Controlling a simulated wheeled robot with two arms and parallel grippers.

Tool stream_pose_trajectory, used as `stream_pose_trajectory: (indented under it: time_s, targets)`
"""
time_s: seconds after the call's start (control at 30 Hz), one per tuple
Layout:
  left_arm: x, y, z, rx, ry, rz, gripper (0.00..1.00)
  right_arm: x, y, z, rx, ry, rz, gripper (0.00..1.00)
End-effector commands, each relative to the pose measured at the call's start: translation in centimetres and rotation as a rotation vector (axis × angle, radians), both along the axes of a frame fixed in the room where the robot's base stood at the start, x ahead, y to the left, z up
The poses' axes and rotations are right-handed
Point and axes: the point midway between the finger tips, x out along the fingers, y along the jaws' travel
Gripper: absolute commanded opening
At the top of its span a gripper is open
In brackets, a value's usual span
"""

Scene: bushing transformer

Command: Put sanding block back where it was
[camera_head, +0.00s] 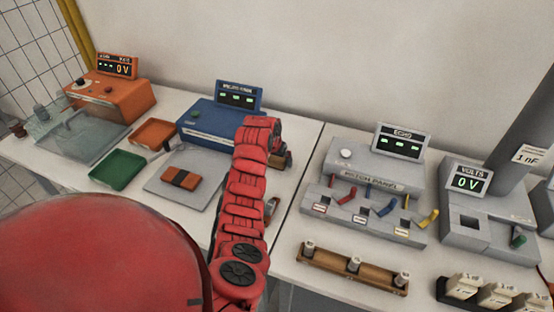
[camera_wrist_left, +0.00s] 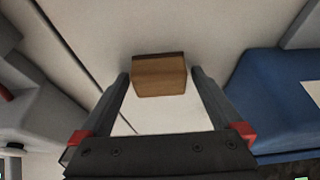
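The sanding block, a tan wooden block with a dark strip along one edge, shows in the left wrist view (camera_wrist_left: 159,76). It sits between the fingertips of my left gripper (camera_wrist_left: 160,75), with a narrow gap visible on each side. The fingers are apart and do not appear to press on it. In the head view my left gripper (camera_head: 279,162) is beside the blue unit, mostly hidden behind my red arm. A small brown part of the block (camera_head: 288,160) shows there. My right gripper is not in view.
A blue device (camera_head: 212,118) stands close left of the gripper. A grey patch panel (camera_head: 365,190) stands to the right. Green (camera_head: 117,169) and orange (camera_head: 153,133) trays lie left.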

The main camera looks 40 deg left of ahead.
Motion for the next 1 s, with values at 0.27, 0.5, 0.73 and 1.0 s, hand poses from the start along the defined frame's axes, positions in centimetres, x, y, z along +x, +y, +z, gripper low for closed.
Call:
stream_pose_trajectory:
  time_s: [0.27, 0.5, 0.73, 1.0]
  targets:
    - [-0.2, 0.1, 0.7, 0.001, -0.001, 0.001, 1.00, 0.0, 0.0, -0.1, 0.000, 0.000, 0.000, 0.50]
    - [-1.5, -0.2, 4.0, 0.004, -0.006, 0.000, 1.00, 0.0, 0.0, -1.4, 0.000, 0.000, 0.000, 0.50]
    - [-3.4, -0.6, 8.9, 0.007, -0.009, 0.001, 1.00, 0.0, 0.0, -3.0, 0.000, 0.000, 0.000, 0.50]
    - [-4.4, -1.0, 11.3, 0.001, 0.001, -0.001, 1.00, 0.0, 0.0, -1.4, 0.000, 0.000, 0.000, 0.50]
